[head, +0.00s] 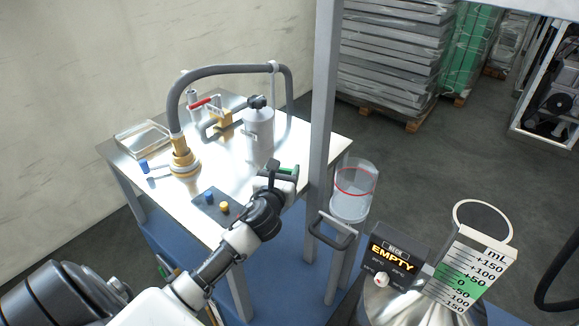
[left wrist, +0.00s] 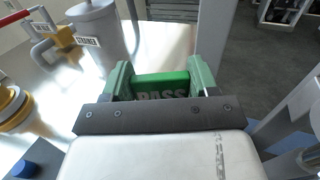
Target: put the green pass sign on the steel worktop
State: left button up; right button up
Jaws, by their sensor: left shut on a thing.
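The green pass sign (left wrist: 162,86) is in my left gripper (left wrist: 160,76), with the letters PASS partly hidden by the gripper body in the left wrist view. In the head view only a little of the sign (head: 289,170) shows at my left gripper (head: 281,173), which is shut on it. The steel worktop (head: 225,182) is a bright table top. The gripper and sign appear over its right part, near the grey post. I cannot tell whether the sign touches the top. My right gripper is not in view.
A grey cylinder labelled STRAINER (head: 259,135), a hose (head: 226,69) with a brass fitting, and a clear tray (head: 143,138) stand on the worktop. A dark plate with blue and yellow knobs (head: 224,207) lies at its front. A grey post (head: 322,100) rises at the right.

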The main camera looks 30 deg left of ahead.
pick_arm(q)
jog(key=x, duration=0.5)
jog(key=shift+w+a, duration=0.1)
jog(key=shift+w, duration=0.2)
jog(key=shift+f+b, duration=0.4)
jog(key=shift+f, duration=1.3)
jog(key=shift+f, duration=0.2)
jog(key=o, duration=0.6)
jog(key=shift+o, duration=0.2)
jog(key=shift+r, duration=0.15)
jog(key=v, duration=1.2)
jog(key=shift+r, duration=0.1)
